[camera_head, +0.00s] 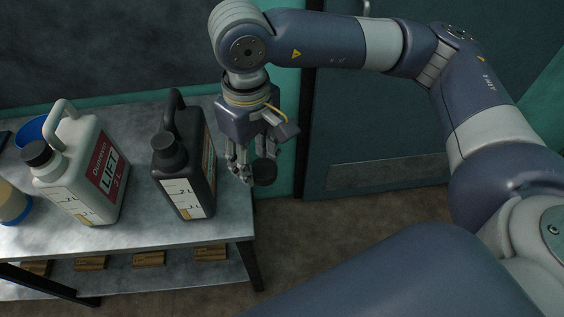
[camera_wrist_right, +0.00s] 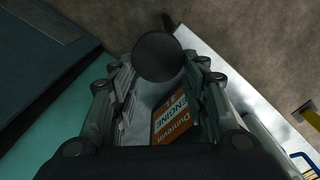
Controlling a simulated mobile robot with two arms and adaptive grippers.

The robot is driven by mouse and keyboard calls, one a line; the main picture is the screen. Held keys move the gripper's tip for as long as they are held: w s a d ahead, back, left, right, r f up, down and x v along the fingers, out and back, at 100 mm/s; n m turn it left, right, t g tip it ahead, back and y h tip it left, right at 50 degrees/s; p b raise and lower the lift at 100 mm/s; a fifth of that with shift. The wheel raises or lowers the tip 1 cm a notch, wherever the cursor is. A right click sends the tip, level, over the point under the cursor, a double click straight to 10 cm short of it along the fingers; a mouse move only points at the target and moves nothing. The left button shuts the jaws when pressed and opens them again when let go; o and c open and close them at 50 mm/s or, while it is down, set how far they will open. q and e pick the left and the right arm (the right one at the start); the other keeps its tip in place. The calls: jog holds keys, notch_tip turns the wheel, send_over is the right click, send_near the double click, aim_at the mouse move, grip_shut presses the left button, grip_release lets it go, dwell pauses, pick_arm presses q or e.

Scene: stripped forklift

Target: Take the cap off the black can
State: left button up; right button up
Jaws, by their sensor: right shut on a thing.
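The black can (camera_head: 186,165) stands upright on the metal table, with a looped handle at its top and a dark neck at its front left. Its orange label (camera_wrist_right: 171,122) shows in the right wrist view. My right gripper (camera_head: 252,172) is to the right of the can, apart from it and near the table's right end. It is shut on a round black cap (camera_head: 264,172), held clear of the can. The cap (camera_wrist_right: 158,57) also shows between the fingertips in the right wrist view. My left gripper is out of view.
A white can (camera_head: 85,170) with a black cap and red label stands left of the black can. A blue bowl (camera_head: 33,131) and a beige container (camera_head: 12,203) are at the far left. The table's front right (camera_head: 225,230) is bare. A lower shelf holds several wooden blocks.

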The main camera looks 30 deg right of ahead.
jog(key=w+a+r+n, duration=0.2)
jog(key=a+r+n, duration=0.1)
jog(key=a+r, duration=0.15)
notch_tip(320, 180, up, 5)
jog(key=s+d+m, duration=0.2)
jog(key=d+m, duration=0.1)
jog(key=w+a+m, duration=0.1)
jog(key=w+a, duration=0.1)
jog(key=a, duration=0.1)
jog(key=w+a+m, duration=0.2)
jog(key=w+a, duration=0.1)
jog(key=w+a+m, duration=0.1)
jog(key=w+a, duration=0.1)
jog(key=a, duration=0.2)
jog(key=shift+w+f+m, duration=0.15)
jog(key=shift+w+m, duration=0.15)
jog(key=shift+w, duration=0.05)
